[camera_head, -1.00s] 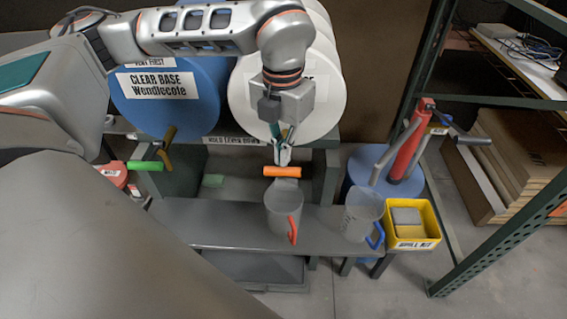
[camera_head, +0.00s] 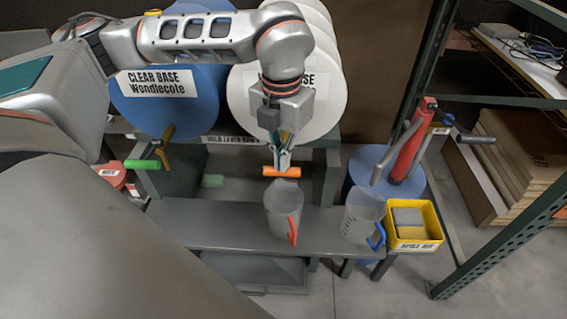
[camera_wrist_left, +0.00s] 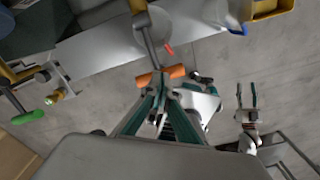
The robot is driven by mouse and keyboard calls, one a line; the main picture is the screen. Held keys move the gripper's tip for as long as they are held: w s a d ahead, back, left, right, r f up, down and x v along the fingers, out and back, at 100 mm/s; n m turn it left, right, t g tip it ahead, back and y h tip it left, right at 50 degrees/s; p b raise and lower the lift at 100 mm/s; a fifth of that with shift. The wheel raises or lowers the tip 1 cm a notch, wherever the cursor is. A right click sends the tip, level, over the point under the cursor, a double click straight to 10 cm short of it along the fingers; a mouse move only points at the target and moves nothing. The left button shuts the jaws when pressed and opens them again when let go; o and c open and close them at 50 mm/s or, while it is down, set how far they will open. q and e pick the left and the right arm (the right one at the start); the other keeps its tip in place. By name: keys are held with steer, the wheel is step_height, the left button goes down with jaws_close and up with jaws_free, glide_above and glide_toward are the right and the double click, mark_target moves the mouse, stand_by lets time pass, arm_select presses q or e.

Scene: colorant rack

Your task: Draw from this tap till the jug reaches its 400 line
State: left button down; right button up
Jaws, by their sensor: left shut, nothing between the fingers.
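The jug with the red handle (camera_head: 283,213) stands upright on the grey bench below the white drum's tap. Its fill level and 400 line cannot be made out, and no stream shows. The tap's orange lever handle (camera_head: 282,172) sticks out above the jug; it also shows in the left wrist view (camera_wrist_left: 160,76). My left gripper (camera_head: 283,164) is shut and empty, its fingertips right at the orange handle from above; whether they touch it I cannot tell. My right gripper (camera_wrist_left: 247,90) shows only in the left wrist view, open and empty, away from the bench.
A second jug with a blue handle (camera_head: 363,216) and a yellow spill-kit bin (camera_head: 435,232) stand to the right on the bench. The blue drum's tap has a green handle (camera_head: 142,164) at the left. A red hand pump (camera_head: 408,150) and green rack post (camera_head: 500,205) stand right.

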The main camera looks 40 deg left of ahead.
arm_select(q)
steer(key=shift+f, duration=0.3)
arm_select(e)
steer(key=shift+s+f, duration=0.1)
steer(key=shift+f, duration=0.15)
arm_select(q)
steer(key=shift+f+b, duration=0.3)
steer(key=shift+f, duration=0.05)
arm_select(e)
steer(key=shift+s+f, duration=0.1)
steer(key=shift+f, duration=0.15)
arm_select(q)
steer(key=shift+f+b, duration=0.5)
steer(key=shift+f, duration=0.5)
arm_select(e)
steer(key=shift+s+f, duration=0.3)
steer(key=shift+f, duration=0.45)
arm_select(q)
steer(key=shift+f, duration=0.2)
arm_select(e)
steer(key=shift+f, duration=0.1)
arm_select(q)
steer(key=shift+r, duration=0.1)
stand_by(3.7)
